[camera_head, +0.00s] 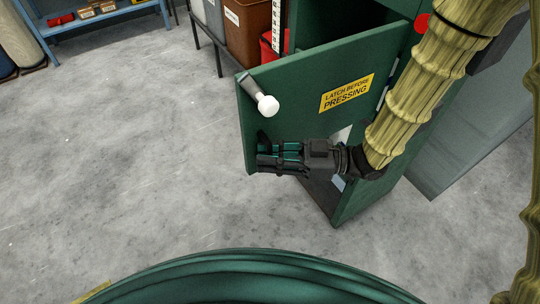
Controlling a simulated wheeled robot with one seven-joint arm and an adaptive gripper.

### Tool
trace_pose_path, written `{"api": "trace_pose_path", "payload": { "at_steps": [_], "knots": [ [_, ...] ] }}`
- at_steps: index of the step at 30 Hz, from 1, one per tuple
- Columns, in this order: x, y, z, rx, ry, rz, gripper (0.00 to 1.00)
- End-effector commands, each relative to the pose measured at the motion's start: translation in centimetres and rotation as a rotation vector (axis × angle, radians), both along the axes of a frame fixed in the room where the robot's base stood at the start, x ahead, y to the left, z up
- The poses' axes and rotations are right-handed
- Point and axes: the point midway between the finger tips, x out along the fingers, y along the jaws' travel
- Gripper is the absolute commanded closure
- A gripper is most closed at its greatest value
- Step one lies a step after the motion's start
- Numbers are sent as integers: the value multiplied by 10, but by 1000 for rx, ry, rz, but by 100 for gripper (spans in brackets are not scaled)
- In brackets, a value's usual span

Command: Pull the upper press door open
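The green upper press door (300,100) stands swung out from the green press, with a dark opening showing behind its top edge. It bears a yellow "LATCH BEFORE PRESSING" label (347,93) and, near its free edge, a grey latch handle with a white knob (267,105). My gripper (262,154) is in front of the door's lower part, near its free edge and below the knob. It is not on the handle. Whether it touches the door is unclear, and its finger gap is hard to make out. My arm hides part of the hinge side.
A brown bin (247,32) and a red bucket (268,50) stand behind the door. A blue shelf (100,18) with small boxes is at the upper left. The grey concrete floor (130,150) left of the door is clear. A red disc (422,23) is on the press.

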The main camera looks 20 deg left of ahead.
Motion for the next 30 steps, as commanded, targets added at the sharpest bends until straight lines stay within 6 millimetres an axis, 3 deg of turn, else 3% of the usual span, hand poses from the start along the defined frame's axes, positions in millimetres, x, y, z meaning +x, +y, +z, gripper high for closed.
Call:
{"api": "trace_pose_path", "payload": {
  "at_steps": [5, 21, 30],
  "knots": [
    [5, -15, 0, 1, 0, -3, 79],
    [26, -101, 0, 1, 0, -2, 79],
    [30, -116, 0, 1, 0, -1, 79]
  ]
}}
